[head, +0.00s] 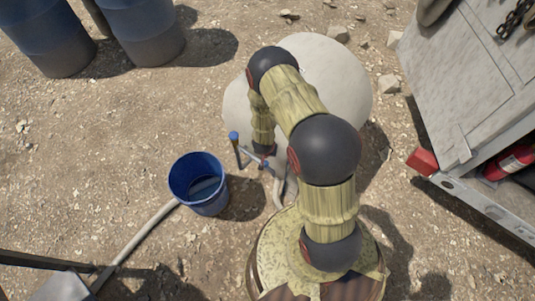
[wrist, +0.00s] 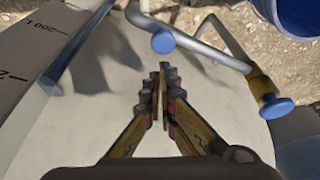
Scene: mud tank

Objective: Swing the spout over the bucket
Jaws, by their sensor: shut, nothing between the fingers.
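The blue bucket (head: 187,190) stands upright on the ground left of my arm; part of it shows at the top right of the wrist view (wrist: 290,14). A grey bent pipe (wrist: 205,50), which looks like the spout, crosses the upper wrist view. It has a blue round end (wrist: 163,42) and a blue knob (wrist: 275,107) near a yellow-brown fitting. In the head view its blue-tipped parts (head: 234,137) show between bucket and tank, partly hidden by my arm. My gripper (wrist: 163,72) is shut and empty, below the pipe in the wrist view, apparently not touching it.
The pale rounded tank (head: 335,70) lies behind my arm. A grey hose (head: 148,226) runs along the ground towards the bucket. Blue barrels (head: 140,30) stand at the top left. A metal-framed panel (head: 480,80) with a red extinguisher (head: 510,162) is at the right. Ground left of the bucket is open.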

